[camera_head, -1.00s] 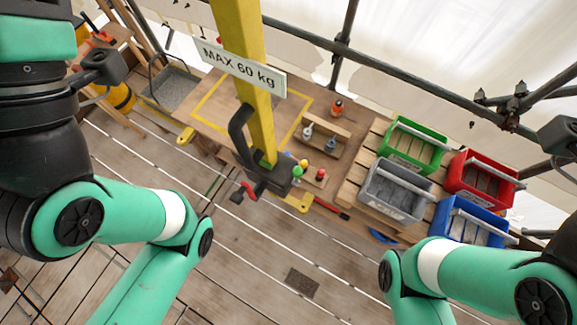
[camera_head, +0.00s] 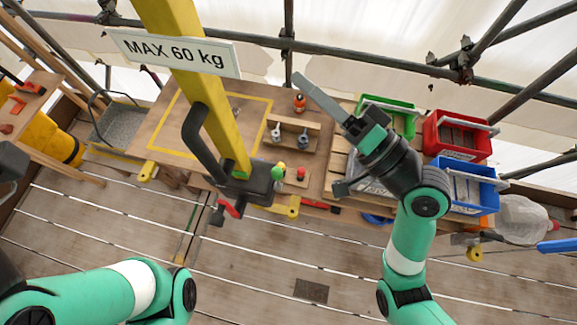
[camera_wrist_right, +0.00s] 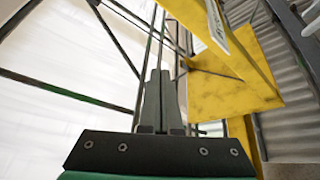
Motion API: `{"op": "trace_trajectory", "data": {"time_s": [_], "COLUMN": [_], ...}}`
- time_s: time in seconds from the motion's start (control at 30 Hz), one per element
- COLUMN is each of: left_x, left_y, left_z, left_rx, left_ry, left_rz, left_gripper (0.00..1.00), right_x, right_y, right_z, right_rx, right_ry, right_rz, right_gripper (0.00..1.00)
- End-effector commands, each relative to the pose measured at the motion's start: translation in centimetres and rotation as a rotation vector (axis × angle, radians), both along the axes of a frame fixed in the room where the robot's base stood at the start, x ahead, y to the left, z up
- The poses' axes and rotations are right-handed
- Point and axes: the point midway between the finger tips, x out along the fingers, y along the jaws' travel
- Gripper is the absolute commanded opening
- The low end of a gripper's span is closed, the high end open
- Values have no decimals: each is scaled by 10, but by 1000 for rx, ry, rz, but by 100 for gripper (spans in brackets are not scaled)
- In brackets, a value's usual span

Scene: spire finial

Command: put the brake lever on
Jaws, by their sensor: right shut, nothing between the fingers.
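A dark winch unit (camera_head: 250,185) is fixed to the yellow post (camera_head: 210,95), with a curved black arm (camera_head: 194,135) rising beside the post. A short red-marked lever (camera_head: 231,209) sticks out at the winch's lower left. I cannot tell for sure which of these is the brake lever. My right gripper (camera_head: 298,80) is raised to the right of the post, fingers shut and empty, pointing up and left, apart from the winch. Its closed fingers also show in the right wrist view (camera_wrist_right: 159,75). My left gripper is out of the picture.
A "MAX 60 kg" sign (camera_head: 172,53) hangs on the post. Green (camera_head: 402,115), red (camera_head: 460,135) and blue (camera_head: 464,184) bins stand at the right, with a grey bin (camera_head: 366,184) partly hidden behind my right arm. Green and red knobs (camera_head: 300,174) sit beside the winch.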

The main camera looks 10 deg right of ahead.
Motion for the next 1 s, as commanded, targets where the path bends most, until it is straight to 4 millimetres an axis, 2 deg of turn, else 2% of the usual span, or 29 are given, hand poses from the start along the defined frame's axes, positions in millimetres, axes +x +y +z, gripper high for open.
{"op": "trace_trajectory", "data": {"time_s": [0.03,0.07,0.1,0.2,0.3,0.37,0.4,0.47,1.0], "left_x": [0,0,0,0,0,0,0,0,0], "left_y": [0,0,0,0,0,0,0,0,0], "left_z": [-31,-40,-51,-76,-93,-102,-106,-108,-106], "left_rx": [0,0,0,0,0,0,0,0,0], "left_ry": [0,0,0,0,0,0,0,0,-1], "left_rz": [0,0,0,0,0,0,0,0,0], "left_gripper": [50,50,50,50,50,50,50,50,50], "right_x": [-3,-6,-11,-25,-37,-43,-46,-47,-43], "right_y": [-6,-8,-13,-25,-36,-42,-45,-49,-51], "right_z": [-69,-97,-133,-211,-266,-289,-299,-304,-301], "right_rx": [63,102,150,238,280,291,296,300,298], "right_ry": [109,165,236,372,459,490,503,509,503], "right_rz": [31,48,63,66,33,13,2,-8,-20], "right_gripper": [0,0,0,0,0,0,0,0,0]}}
